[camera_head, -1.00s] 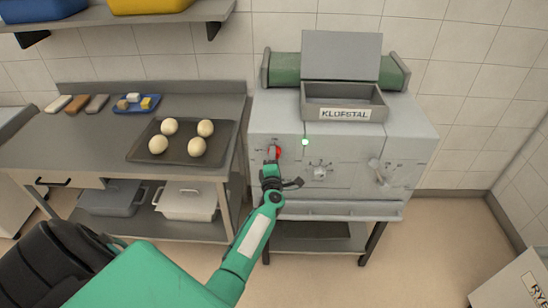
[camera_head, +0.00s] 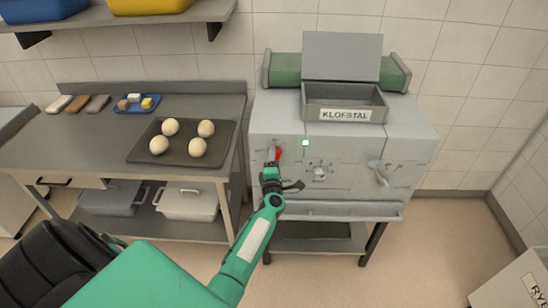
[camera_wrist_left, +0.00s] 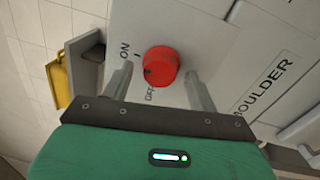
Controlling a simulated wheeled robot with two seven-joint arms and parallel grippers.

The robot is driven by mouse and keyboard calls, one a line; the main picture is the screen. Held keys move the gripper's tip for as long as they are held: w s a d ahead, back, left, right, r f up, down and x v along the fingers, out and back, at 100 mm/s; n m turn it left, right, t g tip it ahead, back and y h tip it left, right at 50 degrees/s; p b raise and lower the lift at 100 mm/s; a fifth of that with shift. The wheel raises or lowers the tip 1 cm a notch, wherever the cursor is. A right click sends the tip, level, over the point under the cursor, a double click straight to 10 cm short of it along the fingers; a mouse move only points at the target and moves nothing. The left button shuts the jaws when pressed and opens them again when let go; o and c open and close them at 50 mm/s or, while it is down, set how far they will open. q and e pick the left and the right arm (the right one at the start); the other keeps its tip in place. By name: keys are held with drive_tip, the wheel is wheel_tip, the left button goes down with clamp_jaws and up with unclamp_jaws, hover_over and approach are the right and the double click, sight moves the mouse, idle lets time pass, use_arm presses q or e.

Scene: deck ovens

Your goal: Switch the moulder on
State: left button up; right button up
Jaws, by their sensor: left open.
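The moulder (camera_head: 345,160) is a pale grey machine on dark legs with a KLOFSTAL nameplate. Its red rotary knob (camera_head: 278,154) is at the upper left of the front, with a lit green lamp (camera_head: 305,143) to its right. In the left wrist view the knob (camera_wrist_left: 160,64) sits beside the ON and OFF labels, with a dark mark on its left edge; I cannot tell exactly which label it points at. My left gripper (camera_head: 270,170) is open in front of the knob. Its two fingers (camera_wrist_left: 160,80) stand on either side of the knob, apart from it. My right gripper is not in view.
A centre dial (camera_head: 319,174) and a lever (camera_head: 378,173) are further right on the front. A steel table (camera_head: 70,145) at left bears a dark tray (camera_head: 180,158) with several dough balls. A crate (camera_head: 515,285) stands at lower right. Floor between is free.

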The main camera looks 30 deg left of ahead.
use_arm(q)
drive_tip(key=r+p+v, duration=0.1)
drive_tip(key=v, duration=1.1)
drive_tip(key=shift+s+f+p, duration=0.3)
drive_tip(key=shift+f, duration=0.1)
drive_tip(key=shift+d, duration=0.1)
